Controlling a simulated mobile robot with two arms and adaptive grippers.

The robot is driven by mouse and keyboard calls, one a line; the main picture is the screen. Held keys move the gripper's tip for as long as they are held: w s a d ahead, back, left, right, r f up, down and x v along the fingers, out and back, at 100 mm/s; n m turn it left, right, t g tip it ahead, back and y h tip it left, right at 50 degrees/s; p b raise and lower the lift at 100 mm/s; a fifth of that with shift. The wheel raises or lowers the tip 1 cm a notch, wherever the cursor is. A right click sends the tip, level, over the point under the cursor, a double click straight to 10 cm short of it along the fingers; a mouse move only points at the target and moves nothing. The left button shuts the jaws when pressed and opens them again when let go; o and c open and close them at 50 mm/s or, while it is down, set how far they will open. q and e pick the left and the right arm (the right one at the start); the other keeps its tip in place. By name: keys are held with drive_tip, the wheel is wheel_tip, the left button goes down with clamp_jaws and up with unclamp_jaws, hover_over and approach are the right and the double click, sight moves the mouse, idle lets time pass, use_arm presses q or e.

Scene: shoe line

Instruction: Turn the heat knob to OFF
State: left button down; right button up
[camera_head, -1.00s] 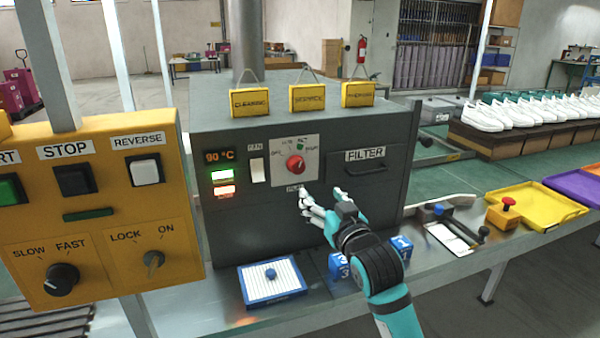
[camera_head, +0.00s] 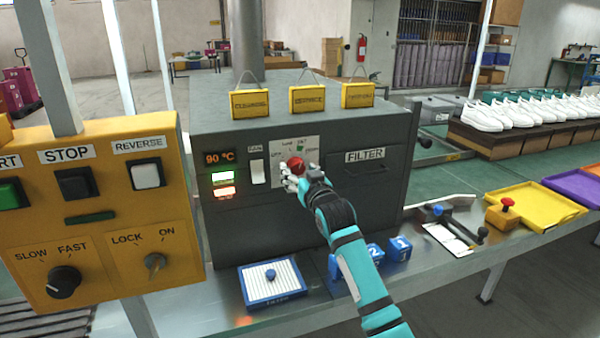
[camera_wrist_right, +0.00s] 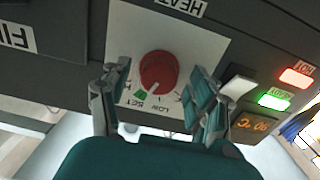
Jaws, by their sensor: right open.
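The red heat knob (camera_head: 296,163) sits on a white dial plate on the front of the dark grey heater box (camera_head: 228,150). In the right wrist view the knob (camera_wrist_right: 159,71) shows whole, with a green mark by SET; its exact pointer setting is hard to read. My right gripper (camera_head: 292,178) is at the dial, just in front of the knob. In the right wrist view my right gripper (camera_wrist_right: 155,95) is open, with one finger on each side of the knob, and no clear contact shows. My left gripper is not in view.
The box carries a 90 °C display (camera_head: 219,156), a FAN switch (camera_head: 257,171) and a FILTER drawer (camera_head: 366,168). A yellow control panel (camera_head: 100,215) stands at the left.

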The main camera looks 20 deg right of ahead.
drive_tip(key=c, duration=1.2)
drive_tip(key=shift+o, duration=0.2)
drive_tip(key=n+p, duration=0.2)
drive_tip(key=n, duration=0.1)
drive_tip(key=shift+r+p, duration=0.15)
drive_tip(key=shift+p, duration=0.25)
drive_tip(key=n+p, duration=0.2)
drive_tip(key=n, duration=0.1)
drive_tip(key=shift+d+n, duration=0.1)
drive_tip(key=shift+n, duration=0.3)
drive_tip(key=n+p, duration=0.2)
drive_tip(key=n, duration=0.2)
drive_tip(key=shift+n, duration=0.3)
drive_tip(key=shift+n+p, duration=1)
drive_tip(key=shift+n, duration=1.2)
